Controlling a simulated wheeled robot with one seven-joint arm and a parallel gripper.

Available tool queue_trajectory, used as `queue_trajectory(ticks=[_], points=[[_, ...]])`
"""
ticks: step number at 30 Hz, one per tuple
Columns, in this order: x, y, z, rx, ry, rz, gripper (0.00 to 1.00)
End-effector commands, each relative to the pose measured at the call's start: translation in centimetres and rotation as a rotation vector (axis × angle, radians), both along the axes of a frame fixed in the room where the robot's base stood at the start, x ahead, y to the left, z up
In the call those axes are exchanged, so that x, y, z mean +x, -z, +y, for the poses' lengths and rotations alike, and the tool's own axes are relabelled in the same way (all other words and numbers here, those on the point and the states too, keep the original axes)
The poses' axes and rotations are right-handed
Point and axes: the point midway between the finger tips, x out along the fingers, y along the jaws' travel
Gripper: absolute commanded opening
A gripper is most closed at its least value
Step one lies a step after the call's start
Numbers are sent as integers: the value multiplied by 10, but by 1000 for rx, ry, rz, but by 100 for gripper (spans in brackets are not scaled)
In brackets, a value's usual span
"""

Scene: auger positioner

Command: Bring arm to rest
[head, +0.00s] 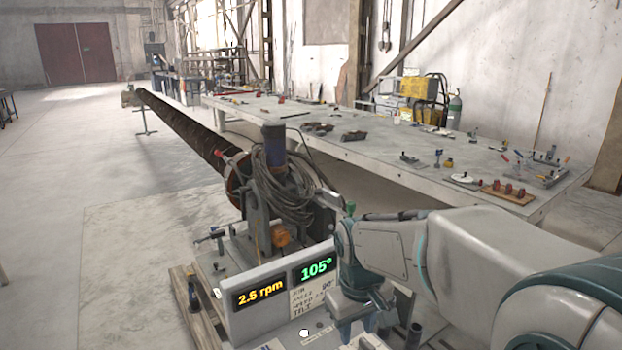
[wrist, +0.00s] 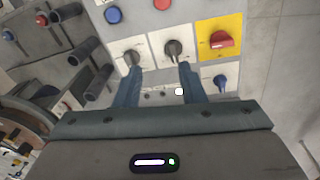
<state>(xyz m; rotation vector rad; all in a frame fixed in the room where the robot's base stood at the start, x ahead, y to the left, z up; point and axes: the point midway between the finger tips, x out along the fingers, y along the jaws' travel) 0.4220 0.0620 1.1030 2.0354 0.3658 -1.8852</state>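My arm reaches in from the right in the head view, bent down at the wrist beside the positioner's display box (head: 262,292). My gripper (wrist: 160,72) shows in the wrist view with its two blue-grey fingers apart and nothing between them. The fingertips are over a control panel (wrist: 240,85), close to two black knobs (wrist: 132,57) on white plates. Whether they touch the panel I cannot tell. A red rotary switch (wrist: 221,40) on a yellow plate is to the right, with a blue knob (wrist: 221,81) below it. The display reads 2.5 rpm and 105°.
A long auger (head: 185,130) extends from the positioner into the hall. A long steel table (head: 370,155) with tools and clamps stands behind my arm. Black peg-like handles (wrist: 80,50) stand left of the panel. The floor (head: 120,240) at left is mostly clear.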

Motion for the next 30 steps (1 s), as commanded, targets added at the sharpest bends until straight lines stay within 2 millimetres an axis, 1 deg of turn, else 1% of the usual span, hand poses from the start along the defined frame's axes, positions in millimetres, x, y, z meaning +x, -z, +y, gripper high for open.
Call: queue_trajectory(ticks=[1, 3, 9, 12, 15, 18, 21, 30], points=[[-15, -7, -8, -2, 40, -26, 36], [-32, -12, -18, 3, 96, -57, 36], [-84, -20, -43, 41, 253, -141, 36], [-105, -19, -51, 69, 318, -173, 36], [-121, -17, -56, 95, 365, -197, 36], [-130, -15, -60, 112, 393, -210, 36], [-134, -14, -61, 120, 407, -214, 36], [-134, -14, -61, 121, 408, -214, 36]])
